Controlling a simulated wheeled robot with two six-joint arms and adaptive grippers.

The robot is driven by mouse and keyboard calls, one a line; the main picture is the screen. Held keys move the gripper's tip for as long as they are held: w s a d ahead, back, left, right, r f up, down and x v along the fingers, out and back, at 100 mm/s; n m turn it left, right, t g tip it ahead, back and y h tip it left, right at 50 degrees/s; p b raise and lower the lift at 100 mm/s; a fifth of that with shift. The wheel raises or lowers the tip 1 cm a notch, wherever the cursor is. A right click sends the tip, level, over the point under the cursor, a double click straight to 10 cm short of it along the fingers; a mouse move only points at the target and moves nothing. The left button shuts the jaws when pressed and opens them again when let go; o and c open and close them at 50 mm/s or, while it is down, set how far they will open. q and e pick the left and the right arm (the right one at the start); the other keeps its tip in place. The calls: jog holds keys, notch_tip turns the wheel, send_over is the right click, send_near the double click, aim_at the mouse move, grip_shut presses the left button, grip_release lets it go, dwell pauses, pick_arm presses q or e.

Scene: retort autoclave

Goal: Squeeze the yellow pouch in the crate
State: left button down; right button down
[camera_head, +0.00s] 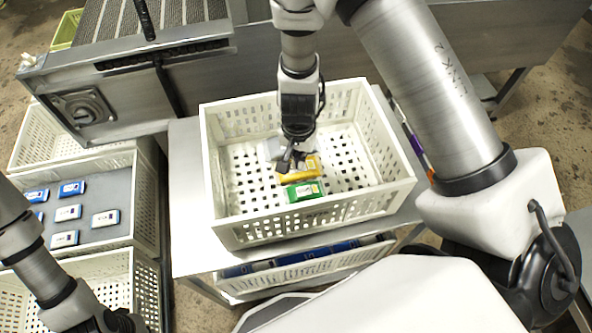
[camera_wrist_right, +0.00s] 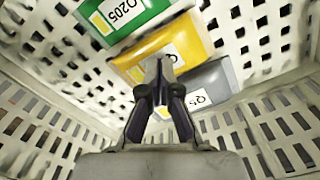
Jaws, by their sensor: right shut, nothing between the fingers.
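The yellow pouch (camera_head: 300,173) lies in the white crate (camera_head: 305,221) on the metal table, between a green pouch (camera_head: 304,191) and a grey pouch (camera_head: 271,149). My right gripper (camera_head: 290,163) reaches down into the crate over the yellow pouch's left part and hides some of it. In the right wrist view, the shut fingertips of my right gripper (camera_wrist_right: 165,65) overlap the yellow pouch (camera_wrist_right: 185,44), with nothing between them. I cannot tell whether they touch it. The left arm enters at the lower left; its fingers are out of the picture.
The crate's slotted walls stand close around my right gripper. A lower crate with blue packs (camera_head: 290,259) sits under the table. At left, a grey tray (camera_head: 90,196) holds several blue-and-white packs. A conveyor (camera_head: 165,15) stands at the back.

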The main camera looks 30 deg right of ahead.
jog(key=shift+f+b, duration=0.3)
jog(key=shift+f, duration=0.1)
jog(key=shift+s+f, duration=0.15)
jog(key=shift+s, duration=0.05)
dwell(1.1)
notch_tip(320, 180, up, 8)
jog(key=p, duration=0.7)
jog(key=shift+w, duration=0.15)
jog(key=shift+w, duration=0.1)
